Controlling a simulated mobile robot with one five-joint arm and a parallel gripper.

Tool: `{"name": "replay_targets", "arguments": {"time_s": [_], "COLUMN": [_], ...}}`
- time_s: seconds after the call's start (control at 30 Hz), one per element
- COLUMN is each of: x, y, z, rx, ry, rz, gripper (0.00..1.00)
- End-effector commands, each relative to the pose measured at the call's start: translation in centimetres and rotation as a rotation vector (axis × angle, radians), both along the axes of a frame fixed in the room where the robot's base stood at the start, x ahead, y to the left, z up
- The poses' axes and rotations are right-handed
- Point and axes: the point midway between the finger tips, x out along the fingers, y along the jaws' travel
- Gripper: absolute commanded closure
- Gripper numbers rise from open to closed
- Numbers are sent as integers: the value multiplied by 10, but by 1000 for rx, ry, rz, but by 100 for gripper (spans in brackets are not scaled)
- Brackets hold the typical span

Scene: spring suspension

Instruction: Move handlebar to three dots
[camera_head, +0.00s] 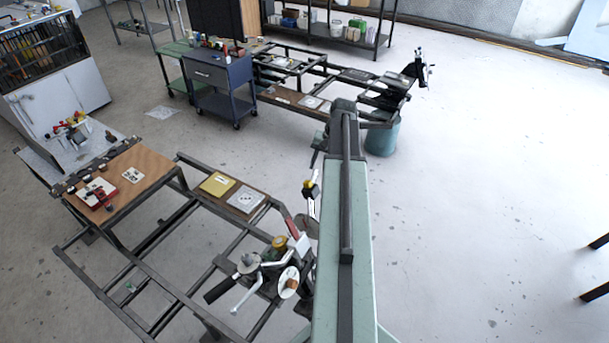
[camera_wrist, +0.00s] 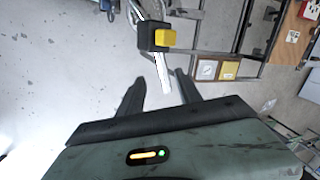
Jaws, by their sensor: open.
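A black-and-yellow block with a pale bar, which looks like the handlebar (camera_head: 311,190), shows left of my arm in the head view. In the wrist view, the handlebar (camera_wrist: 158,40) is ahead of my open gripper (camera_wrist: 160,86), its bar reaching toward the space between the two dark fingers. I cannot tell whether they touch. A small white card with dark dots (camera_head: 132,175) lies on the brown board; the dotted card (camera_wrist: 292,36) is at the upper right in the wrist view. I cannot count its dots surely. My fingers are hidden in the head view.
A yellow plate (camera_head: 218,184) and a grey plate with a round mark (camera_head: 245,199) lie on the near metal frame. A grey lever with a black grip (camera_head: 221,290) stands at its front. A blue drawer cart (camera_head: 218,80) stands behind.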

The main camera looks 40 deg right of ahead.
Motion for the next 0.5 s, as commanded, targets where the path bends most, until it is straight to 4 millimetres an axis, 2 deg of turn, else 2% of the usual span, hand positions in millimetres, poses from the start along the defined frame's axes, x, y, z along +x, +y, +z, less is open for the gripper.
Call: {"name": "replay_targets", "arguments": {"time_s": [0.23,0.5], "x": [6,15], "y": [5,11], "z": [-15,-62], "rx": [0,0], "ry": [0,0], "rz": [8,9], "gripper": [59,59]}}
